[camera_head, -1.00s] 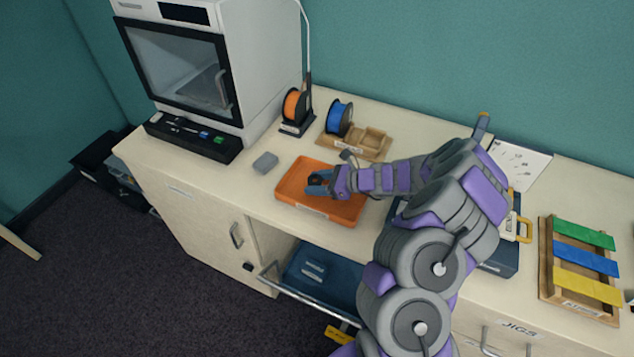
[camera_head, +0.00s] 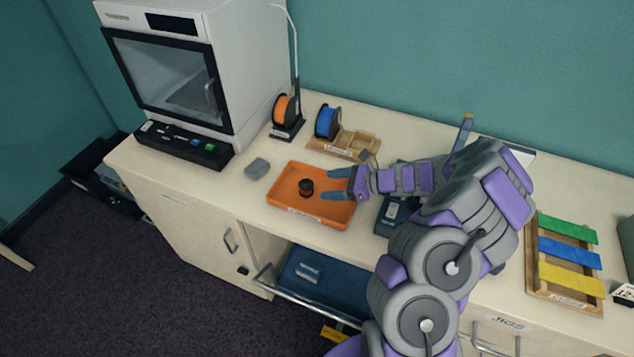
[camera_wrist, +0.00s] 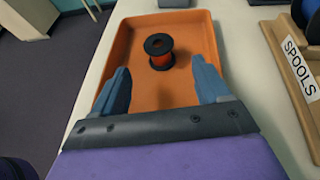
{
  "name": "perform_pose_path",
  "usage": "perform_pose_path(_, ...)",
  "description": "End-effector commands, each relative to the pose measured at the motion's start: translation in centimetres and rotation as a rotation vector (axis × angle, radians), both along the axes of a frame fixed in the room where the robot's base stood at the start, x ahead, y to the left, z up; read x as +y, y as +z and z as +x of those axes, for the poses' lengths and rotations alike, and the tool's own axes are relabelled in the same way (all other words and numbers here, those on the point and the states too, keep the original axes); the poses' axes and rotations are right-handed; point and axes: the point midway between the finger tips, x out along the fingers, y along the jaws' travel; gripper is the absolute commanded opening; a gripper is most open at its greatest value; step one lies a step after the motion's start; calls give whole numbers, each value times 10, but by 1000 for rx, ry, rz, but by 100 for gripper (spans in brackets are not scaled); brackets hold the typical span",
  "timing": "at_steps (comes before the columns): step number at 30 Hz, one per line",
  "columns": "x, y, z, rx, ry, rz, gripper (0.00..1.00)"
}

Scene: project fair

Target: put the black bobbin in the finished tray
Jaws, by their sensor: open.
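The black bobbin (camera_head: 306,188), with a reddish-orange middle, stands upright in the orange tray (camera_head: 335,217) on the counter. In the wrist view the bobbin (camera_wrist: 159,50) stands beyond my fingertips, and the orange tray (camera_wrist: 196,24) surrounds it. My gripper (camera_head: 336,182) is open and empty, over the right part of the tray. In the wrist view the two blue fingers of my gripper (camera_wrist: 161,80) are spread wide, with the bobbin ahead of the gap. The tray's label is too small to read in the head view.
A wooden rack labelled SPOOLS (camera_wrist: 299,70) holds a blue spool (camera_head: 327,121) behind the tray. An orange spool (camera_head: 287,109) stands beside the white printer (camera_head: 190,70). A small grey block (camera_head: 257,168) lies left of the tray. An open drawer (camera_head: 312,278) with blue lining juts out below.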

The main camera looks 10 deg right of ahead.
Motion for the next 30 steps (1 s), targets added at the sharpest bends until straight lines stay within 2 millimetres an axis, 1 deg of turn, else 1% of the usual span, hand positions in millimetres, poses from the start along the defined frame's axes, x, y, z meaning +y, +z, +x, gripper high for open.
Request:
perform_pose_path(1, -9, 6, -4, -1, -3, 1, 76)
perform_pose_path(6, -26, 12, -13, 0, -1, -1, 76)
perform_pose_path(11, -32, 14, -17, 1, 0, -2, 76)
perform_pose_path(14, -29, 17, -18, -5, 12, -5, 76)
perform_pose_path(17, -15, 30, -20, -35, 61, -22, 76)
perform_pose_path(20, 10, 55, -27, -95, 158, -56, 76)
perform_pose_path(24, 52, 94, -49, -199, 339, -124, 76)
perform_pose_path(26, 68, 107, -61, -241, 416, -156, 76)
perform_pose_path(27, 77, 117, -69, -270, 465, -177, 76)
perform_pose_path(30, 99, 136, -94, -334, 591, -230, 76)
